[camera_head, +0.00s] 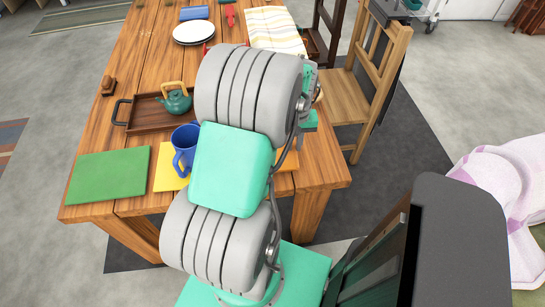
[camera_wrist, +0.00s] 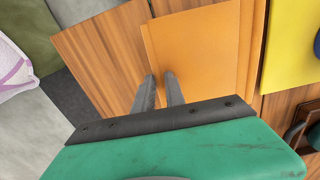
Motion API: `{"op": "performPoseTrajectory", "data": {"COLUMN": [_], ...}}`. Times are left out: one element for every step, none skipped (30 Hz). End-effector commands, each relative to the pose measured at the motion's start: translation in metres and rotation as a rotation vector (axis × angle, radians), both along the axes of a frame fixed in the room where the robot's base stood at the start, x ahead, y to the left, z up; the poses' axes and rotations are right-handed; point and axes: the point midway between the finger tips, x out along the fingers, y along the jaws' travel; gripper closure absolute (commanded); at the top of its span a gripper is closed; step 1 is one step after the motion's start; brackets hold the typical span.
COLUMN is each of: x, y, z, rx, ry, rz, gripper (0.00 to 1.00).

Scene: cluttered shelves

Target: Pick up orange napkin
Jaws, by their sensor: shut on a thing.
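The orange napkin (camera_wrist: 205,45) lies flat on the wooden table in the wrist view, near the table's edge. Only a small strip of the orange napkin (camera_head: 287,158) shows in the head view, the rest hidden behind my arm. My gripper (camera_wrist: 160,80) is at the napkin's left edge in the wrist view, its two dark fingers close together and shut on that edge. The exact contact at the fingertips is hard to see. My gripper's fingers are hidden behind the arm in the head view.
A yellow napkin (camera_head: 166,172), blue mug (camera_head: 183,150) and green napkin (camera_head: 108,174) are left of my arm. A wooden tray (camera_head: 145,125) with a teal teapot (camera_head: 176,100) stands behind them. A wooden chair (camera_head: 352,95) stands right of the table (camera_head: 315,175).

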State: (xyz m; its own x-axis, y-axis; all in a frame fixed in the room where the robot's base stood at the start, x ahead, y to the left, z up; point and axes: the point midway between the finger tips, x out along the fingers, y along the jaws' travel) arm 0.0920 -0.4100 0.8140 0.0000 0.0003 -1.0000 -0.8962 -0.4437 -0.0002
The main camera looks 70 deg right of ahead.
Motion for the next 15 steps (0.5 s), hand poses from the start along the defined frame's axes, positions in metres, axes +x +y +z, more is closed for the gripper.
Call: {"op": "performPoseTrajectory", "data": {"x": [0.0, 0.0, 0.0, 0.0, 0.0, 0.0, 0.0, 0.0, 0.0, 0.0, 0.0, 0.0, 0.0, 0.0, 0.0], "y": [0.0, 0.0, 0.0, 0.0, 0.0, 0.0, 0.0, 0.0, 0.0, 0.0, 0.0, 0.0, 0.0, 0.0, 0.0], "z": [0.0, 0.0, 0.0, 0.0, 0.0, 0.0, 0.001, 0.002, 0.003, 0.005, 0.007, 0.009, 0.011, 0.013, 0.016], "rx": [0.0, 0.0, 0.0, 0.0, 0.0, 0.0, 0.0, -0.001, -0.001, -0.001, -0.001, -0.001, -0.001, -0.001, -0.001], "ry": [0.0, 0.0, 0.0, 0.0, 0.0, 0.0, 0.0, 0.0, 0.0, 0.0, 0.0, 0.0, 0.0, 0.0, 0.0], "rz": [0.0, 0.0, 0.0, 0.0, 0.0, 0.0, 0.0, 0.0, 0.0, 0.0, 0.0, 0.0, 0.0, 0.0, 0.0], "gripper": [1.0, 1.0, 1.0, 1.0, 1.0, 1.0, 1.0, 1.0, 1.0, 1.0, 1.0, 1.0, 1.0, 1.0, 1.0]}}
